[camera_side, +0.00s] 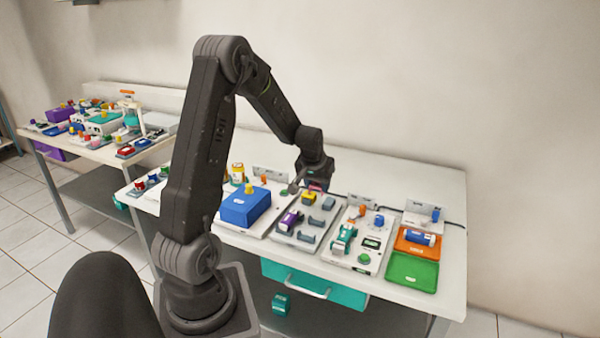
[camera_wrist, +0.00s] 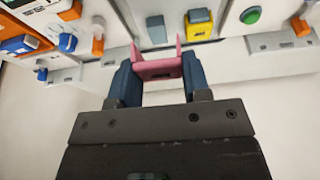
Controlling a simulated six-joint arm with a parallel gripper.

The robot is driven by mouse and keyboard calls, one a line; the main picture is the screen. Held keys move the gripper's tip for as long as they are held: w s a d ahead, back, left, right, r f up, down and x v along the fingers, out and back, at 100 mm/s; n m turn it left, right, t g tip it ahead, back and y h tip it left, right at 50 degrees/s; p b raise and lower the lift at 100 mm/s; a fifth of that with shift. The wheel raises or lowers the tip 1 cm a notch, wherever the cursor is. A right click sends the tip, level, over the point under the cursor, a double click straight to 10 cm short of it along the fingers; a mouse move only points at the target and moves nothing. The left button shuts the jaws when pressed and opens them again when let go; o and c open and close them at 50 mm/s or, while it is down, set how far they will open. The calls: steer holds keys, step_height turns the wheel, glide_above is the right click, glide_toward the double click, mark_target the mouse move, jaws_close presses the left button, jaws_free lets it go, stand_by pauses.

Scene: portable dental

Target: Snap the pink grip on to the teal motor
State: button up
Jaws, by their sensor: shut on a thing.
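The pink grip (camera_wrist: 158,68) is a U-shaped clip held crosswise between the two blue fingers of my gripper (camera_wrist: 160,78) in the wrist view. Its two prongs point up in that picture, away from my palm. In the side view my gripper (camera_side: 313,183) is above the back of a tray, and only a little pink shows under it. The teal motor (camera_side: 343,238) lies on a white panel to the right of and nearer than my gripper, apart from the grip. I cannot clearly make out the motor in the wrist view.
Grey cradles stand on the tray (camera_side: 283,237), with a purple item (camera_side: 291,220) and a yellow block (camera_side: 309,198). A blue box (camera_side: 243,206) is to the left. Orange and green trays (camera_side: 411,271) are to the right. Upright holders line the back; the air above the panels looks clear.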

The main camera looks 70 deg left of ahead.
glide_above(345, 232)
steer(key=shift+s+d+f, duration=0.15)
steer(key=shift+s+f, duration=0.1)
steer(key=shift+f, duration=0.4)
steer(key=shift+d+f, duration=0.1)
steer(key=shift+f, duration=3.05)
steer(key=shift+f, duration=0.35)
steer(key=o, duration=1)
steer(key=shift+r, duration=0.15)
steer(key=v, duration=1.3)
steer(key=s+d+r+m+t+h, duration=0.1)
steer(key=s+d+r+m, duration=0.2)
steer(key=s+d+r, duration=0.1)
steer(key=s+d+r+m+h, duration=0.1)
steer(key=s+d+r+m, duration=0.2)
steer(key=d, duration=0.4)
steer(key=s+d+r+m+t+h, duration=0.1)
steer(key=s+d+r+m, duration=0.2)
steer(key=s+d+r, duration=0.2)
steer(key=shift+s+d+r+t, duration=0.1)
steer(key=shift+s+r+t, duration=0.05)
steer(key=shift+s, duration=0.5)
steer(key=shift+s+d+r+t, duration=0.1)
steer(key=shift+s+r+t, duration=0.05)
steer(key=shift+s, duration=0.5)
